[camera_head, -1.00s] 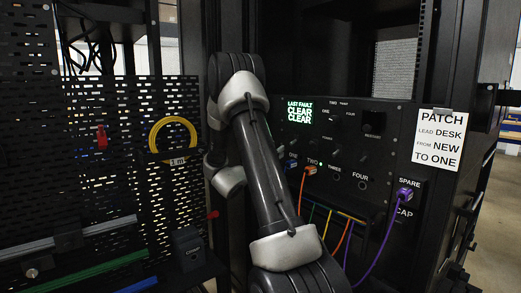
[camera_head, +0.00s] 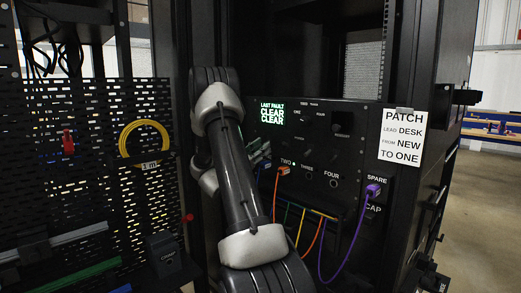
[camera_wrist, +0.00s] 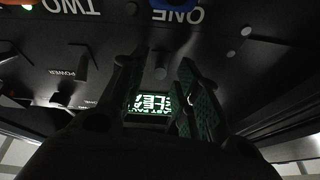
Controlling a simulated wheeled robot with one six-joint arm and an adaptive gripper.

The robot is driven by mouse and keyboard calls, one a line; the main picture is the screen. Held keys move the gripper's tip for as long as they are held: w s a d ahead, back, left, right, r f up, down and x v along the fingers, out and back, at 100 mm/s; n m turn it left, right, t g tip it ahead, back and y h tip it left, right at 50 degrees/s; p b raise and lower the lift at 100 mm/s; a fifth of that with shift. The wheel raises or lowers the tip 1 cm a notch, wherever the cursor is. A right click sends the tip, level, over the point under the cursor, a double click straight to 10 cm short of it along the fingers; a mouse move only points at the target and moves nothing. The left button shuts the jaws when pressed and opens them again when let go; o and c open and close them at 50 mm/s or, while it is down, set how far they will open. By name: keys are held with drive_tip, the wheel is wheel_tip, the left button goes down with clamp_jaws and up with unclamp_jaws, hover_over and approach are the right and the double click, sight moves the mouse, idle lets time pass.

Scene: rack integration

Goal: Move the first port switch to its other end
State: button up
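The switch panel (camera_head: 350,155) is black, with a lit fault display (camera_head: 272,113) reading CLEAR. Right of the display, a small toggle sits below the small ONE label (camera_head: 297,112); its position is too small to tell. My gripper (camera_head: 262,153) is at the panel's left side, below the display, partly hidden by my arm. In the wrist view the panel is upside down. My gripper's fingers (camera_wrist: 160,85) are apart, with the display (camera_wrist: 150,103) showing between them. The left finger partly covers the small ONE label's area.
An orange cable (camera_head: 281,171) is in port two and a purple cable (camera_head: 372,190) in SPARE. Coloured cables hang below the panel. A blue port ONE (camera_wrist: 177,4) is close to the fingers. A yellow cable coil (camera_head: 145,143) hangs at left.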

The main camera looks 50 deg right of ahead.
drive_tip(key=shift+c, duration=0.4)
clamp_jaws()
drive_tip(key=shift+r, duration=0.1)
drive_tip(key=shift+r+t+y, duration=0.15)
drive_tip(key=shift+r+y, duration=0.55)
drive_tip(key=shift+y, duration=0.85)
drive_tip(key=shift+r+t+y, duration=0.2)
drive_tip(key=shift+r+y, duration=0.5)
drive_tip(key=shift+y, duration=0.8)
drive_tip(key=shift+r+t+y, duration=0.15)
drive_tip(key=shift+r+y, duration=0.55)
drive_tip(key=shift+y, duration=0.85)
